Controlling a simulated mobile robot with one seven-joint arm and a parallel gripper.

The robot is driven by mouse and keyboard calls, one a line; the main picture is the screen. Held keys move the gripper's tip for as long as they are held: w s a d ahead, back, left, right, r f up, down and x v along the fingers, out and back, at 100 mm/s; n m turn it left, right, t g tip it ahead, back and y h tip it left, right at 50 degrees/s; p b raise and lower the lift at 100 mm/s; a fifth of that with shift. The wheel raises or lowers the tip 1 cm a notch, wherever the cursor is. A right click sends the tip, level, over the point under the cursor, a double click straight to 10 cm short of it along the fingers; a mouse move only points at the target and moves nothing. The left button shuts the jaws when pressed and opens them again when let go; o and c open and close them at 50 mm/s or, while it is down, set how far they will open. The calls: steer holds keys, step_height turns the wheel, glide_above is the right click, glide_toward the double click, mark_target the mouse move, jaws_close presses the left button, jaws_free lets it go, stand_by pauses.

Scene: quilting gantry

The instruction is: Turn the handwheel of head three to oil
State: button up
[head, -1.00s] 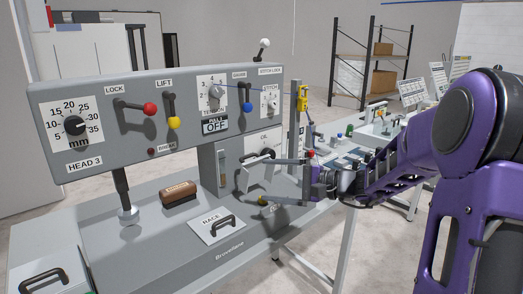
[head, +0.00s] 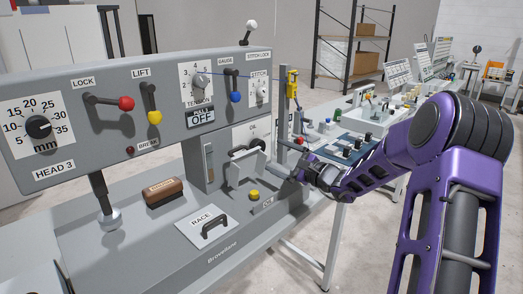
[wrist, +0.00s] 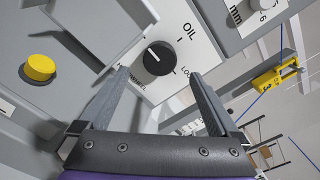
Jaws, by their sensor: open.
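The handwheel looks to be the round black knob (wrist: 158,59) in the wrist view, on a white plate (wrist: 190,62) lettered OIL at its upper right, with other lettering partly hidden by my fingers. A pale mark shows on the knob's upper left face, away from the OIL word. My gripper (wrist: 158,76) is open, its two fingers on either side of the knob in the picture; I cannot tell whether they touch it.
A pale tilted guard (head: 247,168) stands close left of my gripper. A yellow button (head: 254,195) is on the bed below it; it also shows in the wrist view (wrist: 40,68). A brush (head: 164,192) lies on the bed.

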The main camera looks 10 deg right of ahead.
mark_target(262, 149)
steer(key=x, duration=0.7)
steer(key=c, duration=1.4)
steer(key=shift+o, duration=0.2)
